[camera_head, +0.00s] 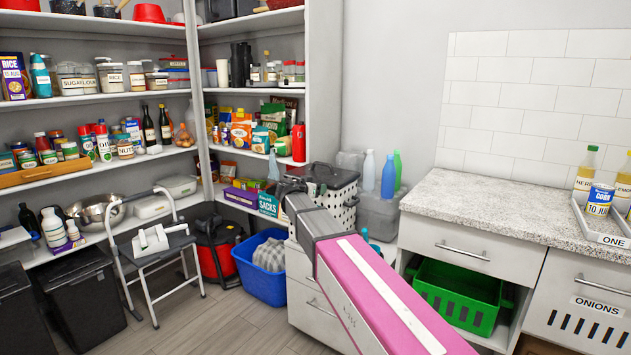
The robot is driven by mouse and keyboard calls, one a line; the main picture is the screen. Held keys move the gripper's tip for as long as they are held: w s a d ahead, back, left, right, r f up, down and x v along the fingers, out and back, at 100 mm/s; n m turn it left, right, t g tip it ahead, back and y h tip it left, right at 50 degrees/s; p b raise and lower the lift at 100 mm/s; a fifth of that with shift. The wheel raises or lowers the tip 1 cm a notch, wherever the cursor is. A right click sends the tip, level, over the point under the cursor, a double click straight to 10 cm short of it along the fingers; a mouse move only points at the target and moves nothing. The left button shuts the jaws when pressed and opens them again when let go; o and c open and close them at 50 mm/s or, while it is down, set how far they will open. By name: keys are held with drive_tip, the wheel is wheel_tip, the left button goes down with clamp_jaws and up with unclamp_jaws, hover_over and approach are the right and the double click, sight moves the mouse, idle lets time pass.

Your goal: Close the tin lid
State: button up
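A blue and yellow can (599,199) with a corn label stands at the right edge on a white tray marked ONE, on the speckled counter. No tin with an open lid is clear to me, and I cannot tell which container is the tin. My pink and grey arm reaches up from the bottom right to the middle. My gripper (294,187) is small and dark at its far end, in front of a black-lidded basket (322,177). Its fingers blend into the dark background, so I cannot tell their opening or any contact.
The speckled counter (500,213) is mostly bare left of the tray (604,236). Bottles stand by the can. Below are a green crate (455,292) and drawers. A blue bin (262,283), a step stool (160,255) and full shelves stand left. Grey floor is open at lower left.

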drive_tip(key=shift+s+f, duration=0.1)
drive_tip(key=shift+f, duration=0.45)
drive_tip(key=o, duration=1.3)
drive_tip(key=v, duration=1)
drive_tip(key=shift+s+a+r, duration=0.1)
drive_tip(key=shift+s+a, duration=0.05)
drive_tip(key=shift+s, duration=0.1)
